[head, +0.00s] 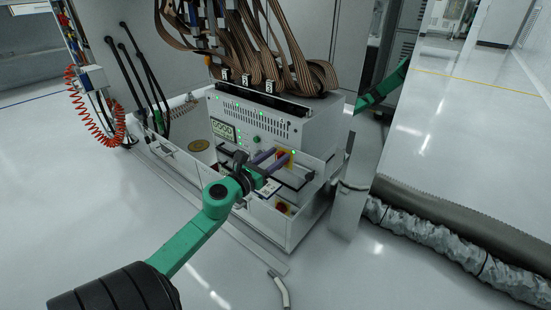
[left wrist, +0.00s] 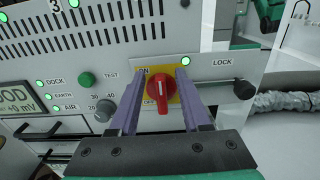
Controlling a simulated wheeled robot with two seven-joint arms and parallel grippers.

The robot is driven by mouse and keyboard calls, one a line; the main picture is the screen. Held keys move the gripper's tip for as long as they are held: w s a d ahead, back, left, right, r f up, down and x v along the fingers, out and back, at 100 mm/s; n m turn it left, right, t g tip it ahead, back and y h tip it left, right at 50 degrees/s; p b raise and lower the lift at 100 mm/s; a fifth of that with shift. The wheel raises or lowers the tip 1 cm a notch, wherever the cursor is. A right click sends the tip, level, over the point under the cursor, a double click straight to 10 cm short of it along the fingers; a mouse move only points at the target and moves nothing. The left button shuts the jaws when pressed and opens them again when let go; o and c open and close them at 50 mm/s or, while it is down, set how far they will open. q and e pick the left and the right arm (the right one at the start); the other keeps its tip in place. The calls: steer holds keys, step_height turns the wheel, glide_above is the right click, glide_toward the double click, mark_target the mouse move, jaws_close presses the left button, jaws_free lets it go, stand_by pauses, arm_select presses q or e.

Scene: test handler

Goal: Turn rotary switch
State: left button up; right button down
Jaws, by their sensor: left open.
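The rotary switch (left wrist: 163,96) is a red knob on a yellow plate (left wrist: 144,76) marked ON at the upper left and OFF at the lower left. Its handle stands roughly vertical. My left gripper (left wrist: 156,86) is open, with its two purple fingers on either side of the red knob. A gap shows between each finger and the knob in the left wrist view; depth to the panel is hard to tell. In the head view my left gripper (head: 276,156) reaches to the front of the white test unit (head: 245,112), partly hiding the switch. My right gripper does not show.
A green button (left wrist: 86,80), a grey dial (left wrist: 105,110) and a black LOCK knob (left wrist: 244,89) flank the switch. A display (head: 223,130) sits to the left. Brown cables (head: 240,45) rise above the unit. A grey hose (head: 450,225) lies on the floor at right.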

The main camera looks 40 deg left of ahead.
arm_select(q)
jaws_close()
steer(key=shift+f, duration=0.1)
